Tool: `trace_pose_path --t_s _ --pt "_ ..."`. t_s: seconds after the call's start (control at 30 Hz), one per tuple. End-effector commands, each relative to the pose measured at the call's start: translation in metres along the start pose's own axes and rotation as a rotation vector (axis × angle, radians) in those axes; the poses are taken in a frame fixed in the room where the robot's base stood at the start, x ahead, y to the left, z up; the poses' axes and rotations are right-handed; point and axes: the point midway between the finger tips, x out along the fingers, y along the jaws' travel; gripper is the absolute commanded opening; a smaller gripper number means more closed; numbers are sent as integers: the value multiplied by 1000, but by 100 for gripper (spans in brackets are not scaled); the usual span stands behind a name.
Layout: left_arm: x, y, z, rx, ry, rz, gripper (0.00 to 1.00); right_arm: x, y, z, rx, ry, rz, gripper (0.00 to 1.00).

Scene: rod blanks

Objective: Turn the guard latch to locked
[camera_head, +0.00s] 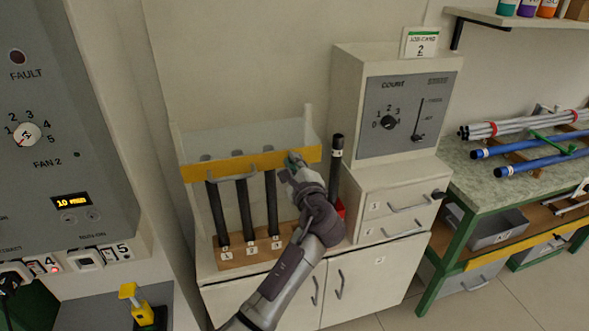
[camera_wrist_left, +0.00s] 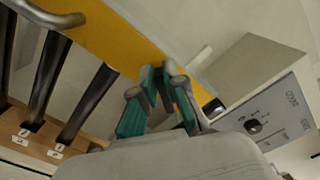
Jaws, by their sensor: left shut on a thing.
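The guard is a clear panel with a yellow bar (camera_head: 222,167) across its lower front and a grey pull handle (camera_head: 233,177). My left gripper (camera_head: 293,160) is at the right end of the yellow bar, its fingers closed on a small part there, which I take to be the guard latch. The latch is mostly hidden by the fingers, so its angle cannot be told. In the left wrist view the teal-padded fingers (camera_wrist_left: 163,76) meet at the lower edge of the yellow bar (camera_wrist_left: 115,35). My right gripper is not in view.
Several dark rods (camera_head: 245,208) stand in a numbered wooden block (camera_head: 250,254) behind the bar. Another dark rod (camera_head: 336,160) stands in a red holder (camera_head: 340,209) to the right. A COUNT cabinet (camera_head: 345,110) is close on the right. A control panel (camera_head: 60,150) fills the left.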

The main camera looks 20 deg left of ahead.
Motion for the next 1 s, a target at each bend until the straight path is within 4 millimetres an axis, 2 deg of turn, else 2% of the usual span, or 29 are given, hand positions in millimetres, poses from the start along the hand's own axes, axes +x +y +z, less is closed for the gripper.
trace_pose_path --t_s 0.03,0.1,0.5,1.0 --pt "0 5 -3 -46 1 1 0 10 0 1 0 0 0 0" --pt "0 6 -3 -112 1 1 0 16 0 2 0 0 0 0" --pt "0 11 -4 -428 1 2 0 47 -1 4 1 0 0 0" --pt "0 12 -4 -577 1 3 0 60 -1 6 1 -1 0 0"
